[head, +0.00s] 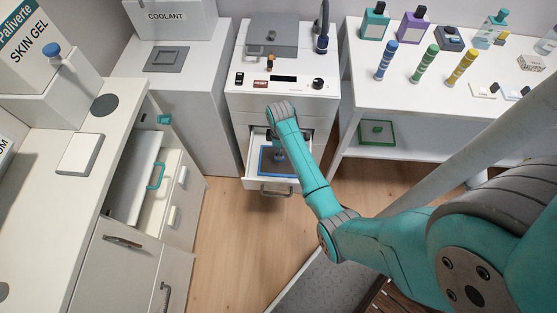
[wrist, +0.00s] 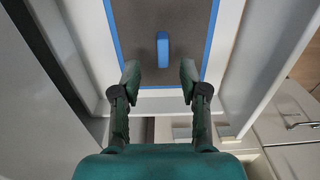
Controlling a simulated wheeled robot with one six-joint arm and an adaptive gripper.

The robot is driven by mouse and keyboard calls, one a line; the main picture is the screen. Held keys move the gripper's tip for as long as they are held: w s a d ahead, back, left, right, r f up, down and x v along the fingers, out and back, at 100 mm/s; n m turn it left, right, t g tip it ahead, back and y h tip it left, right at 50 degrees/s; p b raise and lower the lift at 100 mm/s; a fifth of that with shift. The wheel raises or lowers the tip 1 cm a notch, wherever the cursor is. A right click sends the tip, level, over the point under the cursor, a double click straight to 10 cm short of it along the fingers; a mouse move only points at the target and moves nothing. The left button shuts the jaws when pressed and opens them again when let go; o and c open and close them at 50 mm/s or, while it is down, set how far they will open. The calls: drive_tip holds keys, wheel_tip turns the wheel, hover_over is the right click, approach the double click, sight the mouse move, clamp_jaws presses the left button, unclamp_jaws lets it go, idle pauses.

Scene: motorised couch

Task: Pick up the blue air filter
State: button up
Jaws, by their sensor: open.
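The blue air filter (wrist: 163,50) is a flat panel with a blue rim, a dark grey face and an upright blue handle in the middle. It lies in an open white drawer (head: 252,184) of the white cabinet, and its blue edge (head: 265,162) also shows in the head view, partly hidden by my arm. My gripper (wrist: 160,77) is open and empty, above the drawer. In the wrist view its fingertips are just below the filter's handle, one on either side of its line, apart from it. In the head view my gripper (head: 277,157) is small and dark against the drawer.
The cabinet (head: 240,100) has a control panel on top. A white table (head: 400,100) with bottles and striped rods stands right. Wooden floor (head: 225,225) is free between the left counter and my arm.

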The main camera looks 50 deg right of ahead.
drive_tip(key=shift+a+f, duration=0.2)
drive_tip(key=shift+f, duration=2.65)
drive_tip(key=shift+s, duration=0.1)
clamp_jaws()
